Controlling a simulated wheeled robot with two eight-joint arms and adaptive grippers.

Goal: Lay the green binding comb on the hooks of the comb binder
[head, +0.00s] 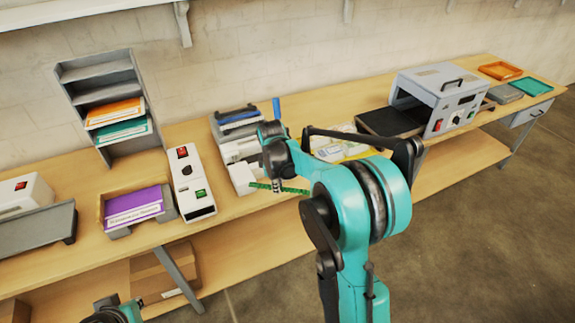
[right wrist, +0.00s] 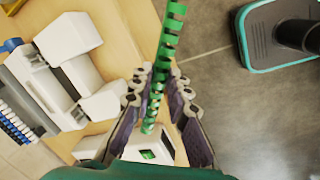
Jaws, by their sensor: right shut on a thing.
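The green binding comb (head: 293,190) is a thin toothed strip held in the air near the table's front edge. It also shows in the right wrist view (right wrist: 172,32), running lengthwise between the fingers. My right gripper (head: 277,185) is shut on the comb around its middle, with both ends sticking out; its fingers show in the right wrist view (right wrist: 154,82). The comb binder (head: 236,148) is a white and grey machine with a blue handle, just behind and left of the gripper. In the right wrist view the binder (right wrist: 55,72) lies left of the comb, apart from it. Its hooks cannot be made out.
A white box with red and green switches (head: 192,182) stands left of the binder, beside a tray of purple booklets (head: 135,206). A grey shelf rack (head: 100,80) is behind. A large grey laminator (head: 438,98) stands to the right. My arm hides part of the table.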

